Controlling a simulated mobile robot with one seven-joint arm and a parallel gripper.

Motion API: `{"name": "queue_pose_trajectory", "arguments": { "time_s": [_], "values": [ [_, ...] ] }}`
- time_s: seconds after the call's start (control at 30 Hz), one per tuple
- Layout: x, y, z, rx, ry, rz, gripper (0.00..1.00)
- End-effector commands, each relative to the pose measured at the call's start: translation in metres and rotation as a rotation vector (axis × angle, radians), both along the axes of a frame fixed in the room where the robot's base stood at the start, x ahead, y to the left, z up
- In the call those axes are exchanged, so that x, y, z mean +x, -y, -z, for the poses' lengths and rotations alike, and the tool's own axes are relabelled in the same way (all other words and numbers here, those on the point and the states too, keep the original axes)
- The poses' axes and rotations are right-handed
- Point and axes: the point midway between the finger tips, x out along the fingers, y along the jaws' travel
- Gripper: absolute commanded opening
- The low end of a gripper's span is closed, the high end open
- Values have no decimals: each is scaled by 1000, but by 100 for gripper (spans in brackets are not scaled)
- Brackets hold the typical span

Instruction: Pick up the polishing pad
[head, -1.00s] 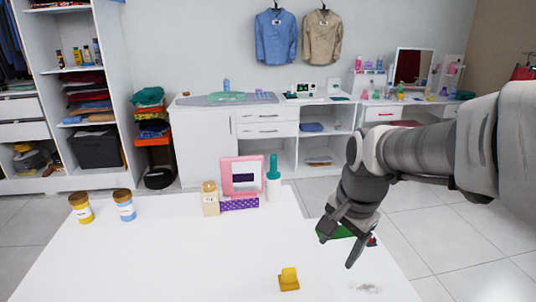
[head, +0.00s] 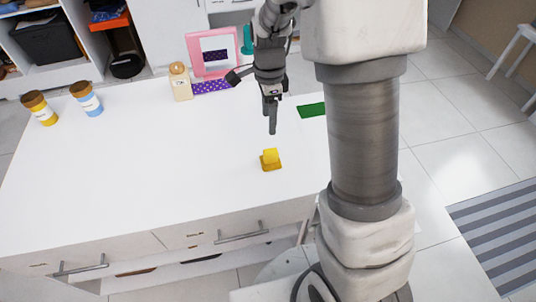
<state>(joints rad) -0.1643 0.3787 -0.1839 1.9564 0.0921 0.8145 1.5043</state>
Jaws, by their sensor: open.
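A small yellow pad with a raised block on top, which looks like the polishing pad (head: 270,160), lies on the white countertop near its right side. My gripper (head: 253,101) is open and empty, with its fingers spread wide. It is above the counter, behind the pad in the head view. One finger points down, with its tip a short way above the pad in the picture, apart from it. The other finger points left toward the purple dotted box.
A flat green piece (head: 312,110) lies right of my gripper. A pink-framed mirror (head: 208,55), a purple dotted box (head: 212,86), a beige bottle (head: 180,82) and a teal bottle (head: 246,40) stand behind. Yellow (head: 39,108) and blue (head: 87,99) jars stand left. The counter's middle is clear.

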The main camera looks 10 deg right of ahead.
Motion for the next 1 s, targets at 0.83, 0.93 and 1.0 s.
{"name": "queue_pose_trajectory", "arguments": {
  "time_s": [0.83, 0.93, 1.0],
  "values": [
    [-4, 5, 131, 1, -4, -2, 70],
    [-3, 5, 141, 1, -2, -2, 70],
    [-3, 5, 145, 1, -1, -2, 70]
  ]
}}
